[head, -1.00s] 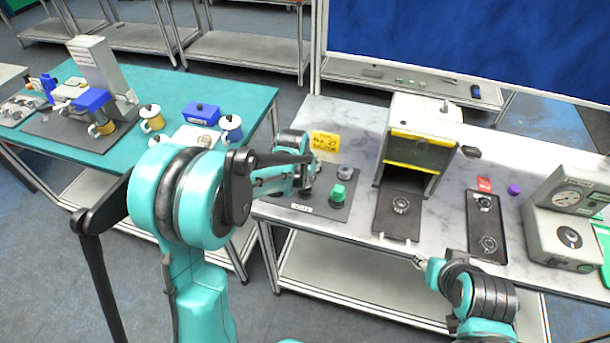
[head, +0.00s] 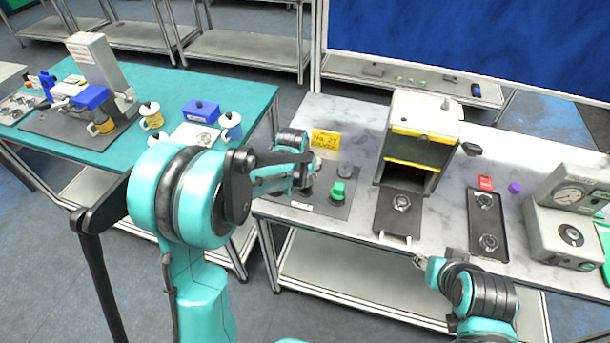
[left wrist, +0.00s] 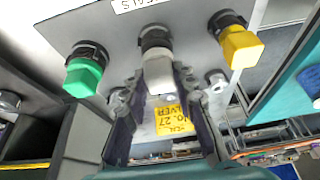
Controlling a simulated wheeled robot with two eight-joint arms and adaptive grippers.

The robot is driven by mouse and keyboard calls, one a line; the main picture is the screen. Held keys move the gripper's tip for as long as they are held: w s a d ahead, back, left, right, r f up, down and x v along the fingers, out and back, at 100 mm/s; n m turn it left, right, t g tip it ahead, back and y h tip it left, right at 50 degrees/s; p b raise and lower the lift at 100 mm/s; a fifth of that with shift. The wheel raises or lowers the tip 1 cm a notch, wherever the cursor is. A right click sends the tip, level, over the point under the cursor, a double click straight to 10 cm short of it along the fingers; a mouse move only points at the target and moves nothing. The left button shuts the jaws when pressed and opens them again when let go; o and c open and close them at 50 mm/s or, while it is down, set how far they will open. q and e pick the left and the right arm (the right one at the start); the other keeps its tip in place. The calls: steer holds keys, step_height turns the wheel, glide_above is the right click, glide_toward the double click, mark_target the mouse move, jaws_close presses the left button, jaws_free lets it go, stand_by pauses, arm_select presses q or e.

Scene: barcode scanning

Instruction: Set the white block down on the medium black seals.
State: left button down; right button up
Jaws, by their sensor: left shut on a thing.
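My left gripper (left wrist: 158,88) is shut on the white block (left wrist: 158,72), which sits between its fingers. In the left wrist view the block's far end lines up with the middle black seal (left wrist: 155,36) on the dark seal board; I cannot tell whether it rests on it. A green block (left wrist: 83,77) and a yellow block (left wrist: 240,48) stand on the black seals to either side. In the head view my left gripper (head: 305,180) is over the seal board (head: 325,208), beside the green block (head: 338,190), and hides the white block. My right gripper (head: 424,262) is at the table's front edge; its jaws are unclear.
A yellow label (head: 325,140) stands behind the board. A grey box with yellow edges (head: 425,110) stands to the right, with a dark tray (head: 398,222) in front. Another tray (head: 487,240), a purple piece (head: 515,187) and a gauge unit (head: 568,215) are farther right.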

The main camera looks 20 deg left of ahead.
arm_select(q)
steer(key=shift+f+b, duration=0.75)
steer(key=shift+b, duration=0.05)
stand_by(0.4)
steer(key=c, duration=0.8)
jaws_free()
steer(key=shift+r, duration=0.15)
step_height(320, 180, up, 8)
steer(key=p, duration=0.5)
steer(key=shift+f, duration=0.25)
steer(key=shift+f, duration=0.1)
